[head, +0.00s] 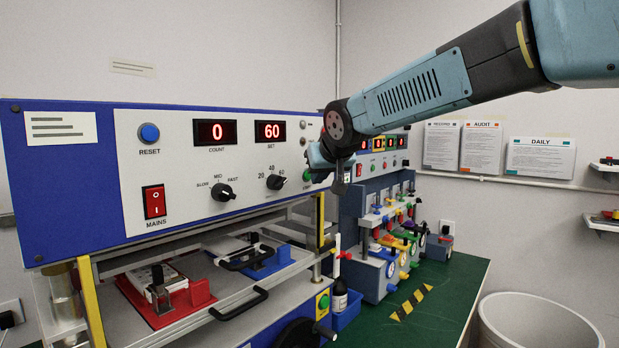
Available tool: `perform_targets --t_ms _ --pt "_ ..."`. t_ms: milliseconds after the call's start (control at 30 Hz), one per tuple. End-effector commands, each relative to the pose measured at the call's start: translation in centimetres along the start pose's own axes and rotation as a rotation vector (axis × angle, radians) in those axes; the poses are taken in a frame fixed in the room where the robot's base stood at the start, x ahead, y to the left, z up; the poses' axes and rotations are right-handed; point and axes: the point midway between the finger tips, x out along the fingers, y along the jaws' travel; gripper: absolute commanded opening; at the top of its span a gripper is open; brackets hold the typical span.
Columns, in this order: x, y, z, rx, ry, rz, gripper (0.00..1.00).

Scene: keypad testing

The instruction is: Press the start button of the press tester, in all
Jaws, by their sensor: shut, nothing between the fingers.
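The press tester (70,195) is a blue-framed machine with a pale front panel at the left. A green button (307,175) sits at the panel's lower right, and its label below is partly hidden. The count display (215,132) reads 0 and the set display (270,131) reads 60. My gripper (339,184) is shut and empty, just right of the green button. I cannot tell whether it touches the panel. My wrist hides the panel's upper right edge.
A second green button (324,301) on a yellow plate sits low on the tester. The red mains switch (154,201) and blue reset button (149,133) are at the left. Another tester (350,207) stands behind my gripper. A white bin (540,322) stands at the right.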

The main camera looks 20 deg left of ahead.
Motion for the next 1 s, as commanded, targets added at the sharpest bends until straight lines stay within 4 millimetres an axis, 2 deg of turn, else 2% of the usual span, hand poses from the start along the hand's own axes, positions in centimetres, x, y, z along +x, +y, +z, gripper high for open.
perform_targets --t_ms 1000 --pt "0.49 -0.43 -0.38 0.000 0.000 -0.001 0.00"
